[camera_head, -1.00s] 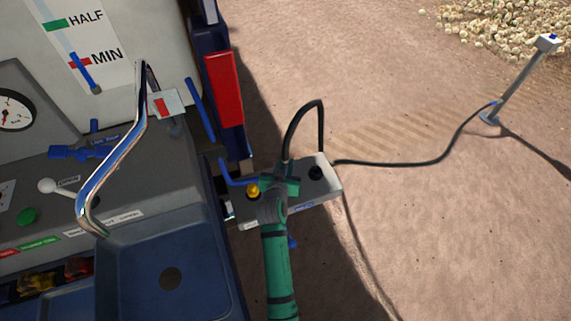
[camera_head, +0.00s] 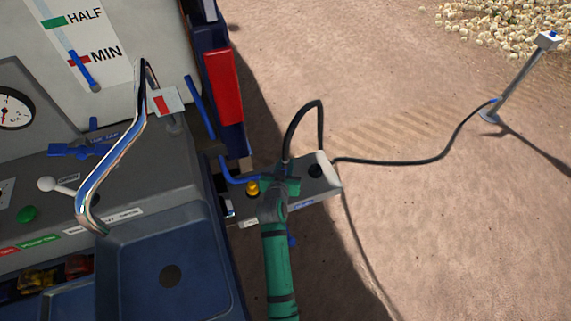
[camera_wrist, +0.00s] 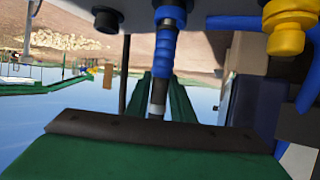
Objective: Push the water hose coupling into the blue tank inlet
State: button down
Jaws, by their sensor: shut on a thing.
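My green gripper (camera_head: 283,187) is at the grey panel box on the machine's side, just below the black hose (camera_head: 302,122). In the wrist view my gripper (camera_wrist: 160,86) has its two green fingers close around a dark hose end with a pale band. I cannot tell which blue part is the tank inlet, or how far the coupling is seated. The head view hides the gripped part behind my gripper.
A yellow knob (camera_head: 253,188) and a blue pipe (camera_head: 232,177) are close to the left of my gripper. A bent chrome rail (camera_head: 113,153) stands farther left. The hose trails right to a metal post (camera_head: 517,82). Open dirt ground is on the right.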

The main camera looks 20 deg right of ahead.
jog(key=shift+w+a+f, duration=0.1)
jog(key=shift+a+f, duration=0.1)
jog(key=shift+f, duration=0.15)
jog(key=c, duration=1.5)
grip_release()
jog(key=shift+o, duration=0.2)
jog(key=v, duration=1.1)
jog(key=shift+d, duration=0.2)
